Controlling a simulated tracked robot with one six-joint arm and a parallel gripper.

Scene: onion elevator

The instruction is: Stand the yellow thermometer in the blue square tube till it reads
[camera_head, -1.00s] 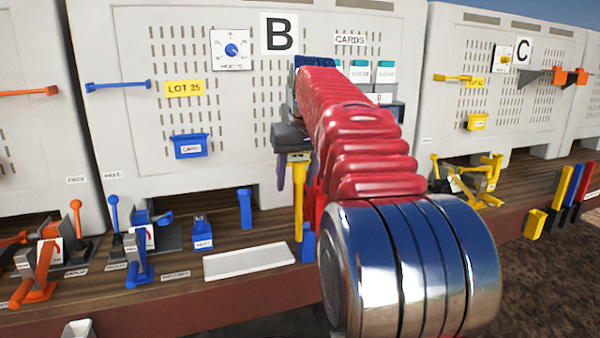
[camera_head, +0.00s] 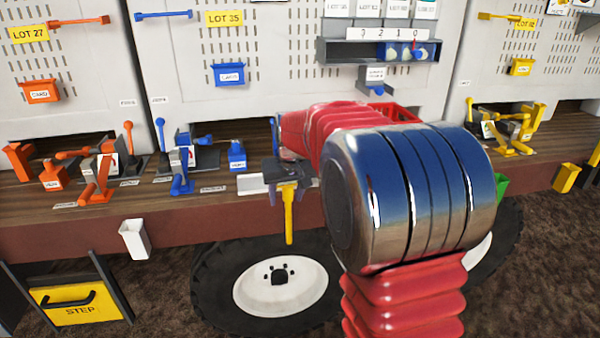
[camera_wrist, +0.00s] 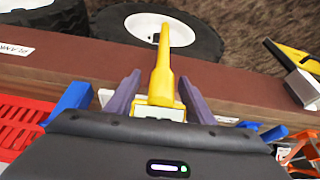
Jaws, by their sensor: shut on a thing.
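My gripper (camera_wrist: 158,92) is shut on the yellow thermometer (camera_wrist: 162,68) near its wide head, with one purple finger on each side. In the head view the thermometer (camera_head: 289,212) hangs roughly upright, tip down, below my gripper (camera_head: 287,178). Its lower part shows in front of the bench edge and the wheel. A blue upright piece (camera_head: 275,132), seemingly the blue square tube, shows behind my gripper, mostly hidden. In the wrist view another blue part (camera_wrist: 70,103) shows at left; I cannot tell if it is a tube. The thermometer's reading is too small to tell.
A white tray (camera_head: 250,186) lies behind my gripper, partly hidden. A blue box (camera_head: 237,155) and blue levers (camera_head: 181,165) stand left on the bench. A white cup (camera_head: 134,240) hangs on the bench front. A yellow step (camera_head: 75,305) and wheel (camera_head: 270,297) are below.

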